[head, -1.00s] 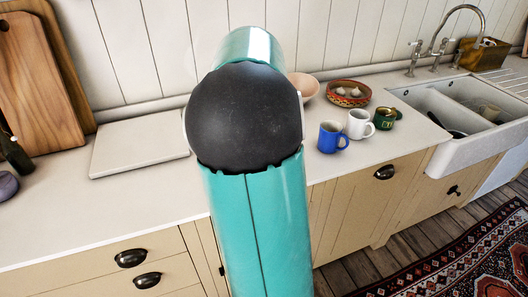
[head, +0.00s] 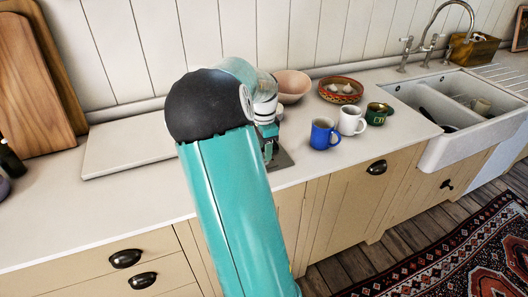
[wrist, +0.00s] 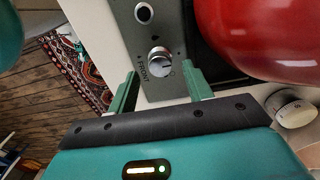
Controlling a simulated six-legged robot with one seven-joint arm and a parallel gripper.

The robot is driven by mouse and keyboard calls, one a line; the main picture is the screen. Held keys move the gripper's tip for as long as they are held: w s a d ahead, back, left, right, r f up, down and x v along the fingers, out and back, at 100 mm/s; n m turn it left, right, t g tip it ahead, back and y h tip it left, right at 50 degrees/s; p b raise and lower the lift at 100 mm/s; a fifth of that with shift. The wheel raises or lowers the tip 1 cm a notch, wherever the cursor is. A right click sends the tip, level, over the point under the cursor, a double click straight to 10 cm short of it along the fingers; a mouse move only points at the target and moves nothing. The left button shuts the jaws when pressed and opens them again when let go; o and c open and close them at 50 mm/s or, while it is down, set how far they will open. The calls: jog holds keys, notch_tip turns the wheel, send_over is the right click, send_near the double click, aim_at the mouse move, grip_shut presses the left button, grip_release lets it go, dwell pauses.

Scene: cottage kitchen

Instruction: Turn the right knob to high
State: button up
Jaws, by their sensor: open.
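In the wrist view a round silver knob (wrist: 160,56) stands on a grey metal panel (wrist: 125,38) with small lettering beside it. A second knob (wrist: 144,13) is further up on the same panel; the nearer one appears to be the right knob. Its exact setting is hard to read. My gripper (wrist: 161,72) is open and empty, with its two green fingers on either side of the nearer knob, their tips close to its level. I cannot tell if they touch it. In the head view my gripper (head: 268,148) is over the panel's corner (head: 282,160), and my arm hides the knobs.
A glossy red rounded vessel (wrist: 265,38) sits close by on the right in the wrist view. In the head view a blue mug (head: 323,135), white mug (head: 351,121) and green mug (head: 377,114) stand right of the panel. A pink bowl (head: 293,85) is behind.

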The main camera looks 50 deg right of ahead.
jog(key=shift+f, duration=1.15)
jog(key=shift+c, duration=0.4)
jog(key=c, duration=0.9)
